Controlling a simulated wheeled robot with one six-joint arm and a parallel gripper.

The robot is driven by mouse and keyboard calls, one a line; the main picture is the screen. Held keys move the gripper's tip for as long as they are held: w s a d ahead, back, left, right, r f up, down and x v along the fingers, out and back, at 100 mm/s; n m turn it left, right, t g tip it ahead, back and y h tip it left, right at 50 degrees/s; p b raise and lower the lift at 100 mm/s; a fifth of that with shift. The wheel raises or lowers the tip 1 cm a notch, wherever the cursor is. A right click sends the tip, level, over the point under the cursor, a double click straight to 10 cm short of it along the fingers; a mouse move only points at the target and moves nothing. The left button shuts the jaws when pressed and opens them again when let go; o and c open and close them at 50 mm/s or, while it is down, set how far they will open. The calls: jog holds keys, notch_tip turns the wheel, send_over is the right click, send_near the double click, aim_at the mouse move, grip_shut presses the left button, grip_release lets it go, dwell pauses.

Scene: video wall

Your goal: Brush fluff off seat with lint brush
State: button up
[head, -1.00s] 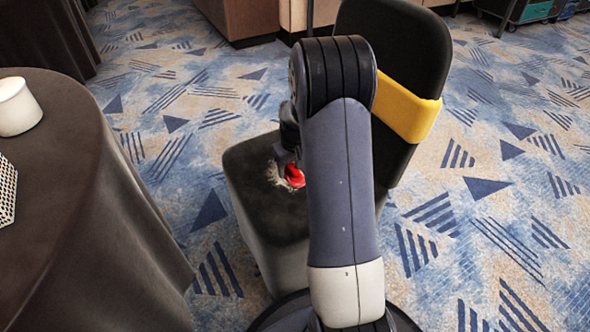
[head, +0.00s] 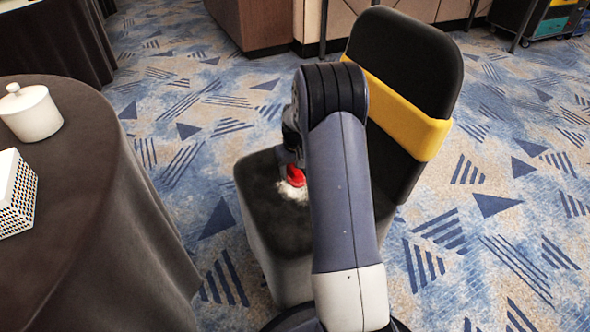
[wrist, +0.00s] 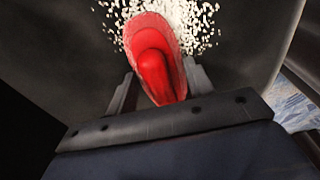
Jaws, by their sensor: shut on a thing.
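The red lint brush (head: 291,177) is held in my gripper (head: 292,158), low over the dark chair seat (head: 262,212). In the wrist view the brush (wrist: 155,62) points away from my gripper (wrist: 155,92), whose fingers are on either side of its handle. White fluff (head: 294,192) lies in a patch on the seat at the brush's head. In the wrist view the fluff (wrist: 190,22) is scattered in bits around the far end of the brush. My arm hides part of the seat's right side. Whether the brush touches the seat is hard to tell.
The chair's black backrest (head: 402,75) with a yellow band (head: 398,103) rises behind my arm. A round table with a dark cloth (head: 110,190) stands at left, holding a white lidded jar (head: 31,116) and a patterned tissue box (head: 17,195). Carpet at right is clear.

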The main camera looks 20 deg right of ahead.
aim_at(305, 204)
jog(key=shift+w+a+f+p, duration=0.15)
jog(key=shift+w+p, duration=0.25)
jog(key=shift+w, duration=1.25)
jog(key=shift+a, duration=0.8)
jog(key=shift+s+d+r, duration=0.1)
jog(key=shift+s+r, duration=0.1)
jog(key=shift+s, duration=1.75)
jog(key=shift+s+d+f+b, duration=0.1)
jog(key=shift+s+b, duration=0.1)
jog(key=shift+s, duration=2.65)
jog(key=shift+s+d+f+b, duration=0.1)
jog(key=shift+s+b, duration=0.05)
jog(key=shift+s, duration=2.65)
jog(key=shift+s+a, duration=0.1)
jog(key=shift+s, duration=0.05)
